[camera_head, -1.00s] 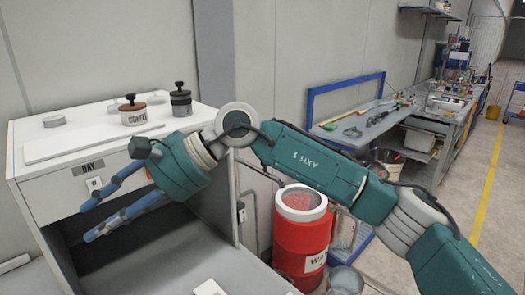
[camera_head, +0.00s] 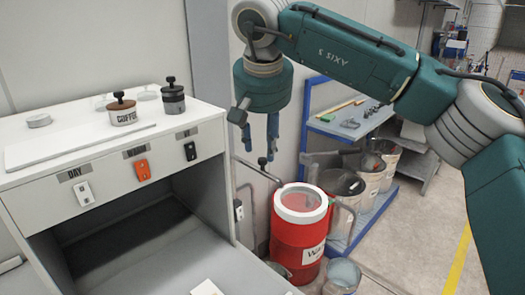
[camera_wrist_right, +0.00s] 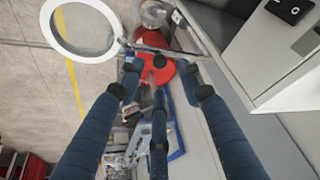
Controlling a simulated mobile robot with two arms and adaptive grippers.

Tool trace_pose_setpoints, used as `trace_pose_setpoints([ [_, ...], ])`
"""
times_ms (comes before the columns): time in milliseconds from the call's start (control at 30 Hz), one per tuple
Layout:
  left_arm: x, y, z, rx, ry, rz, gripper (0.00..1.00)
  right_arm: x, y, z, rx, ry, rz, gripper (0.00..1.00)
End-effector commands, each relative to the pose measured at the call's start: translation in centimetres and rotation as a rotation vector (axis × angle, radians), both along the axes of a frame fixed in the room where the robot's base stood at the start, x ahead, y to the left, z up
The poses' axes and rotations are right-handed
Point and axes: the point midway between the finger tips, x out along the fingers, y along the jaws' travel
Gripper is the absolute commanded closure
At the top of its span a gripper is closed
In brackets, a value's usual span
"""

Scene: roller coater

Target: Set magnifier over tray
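The magnifier appears to be a white ring (camera_head: 300,218) with a clear lens, in front of a red water cooler in the head view. A thin jointed arm (camera_head: 258,171) runs from it toward the cabinet side. The ring (camera_wrist_right: 84,59) also shows at upper left in the right wrist view, with floor seen through it. My right gripper (camera_head: 258,148) points down, above and left of the ring in the head view. Its blue fingers are spread and empty, apart from the ring. I cannot clearly pick out the tray. My left gripper is out of view.
A white cabinet (camera_head: 115,180) with labelled switches stands at left, with jars on top. The red cooler (camera_head: 297,247) stands beside it, near buckets (camera_head: 342,274). A grey surface (camera_head: 240,272) lies in front. A blue-framed bench (camera_head: 350,122) stands behind; floor is free at right.

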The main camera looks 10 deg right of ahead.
Motion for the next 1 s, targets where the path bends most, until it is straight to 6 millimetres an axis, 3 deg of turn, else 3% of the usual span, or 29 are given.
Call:
trace_pose_setpoints([
  [300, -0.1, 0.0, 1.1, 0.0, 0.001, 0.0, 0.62, 1.5, -0.3, -3.6, 0.001, 0.0, 0.0, 0.64],
  [633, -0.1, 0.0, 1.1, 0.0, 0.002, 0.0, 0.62, 1.7, -0.3, -4.1, 0.002, -0.001, 0.001, 0.64],
  [833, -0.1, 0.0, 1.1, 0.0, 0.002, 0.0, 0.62, 1.6, -0.3, -4.0, 0.002, -0.001, 0.001, 1.0],
  [1000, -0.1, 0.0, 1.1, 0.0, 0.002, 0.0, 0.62, 1.7, -0.3, -4.0, 0.003, -0.003, 0.0, 1.0],
])
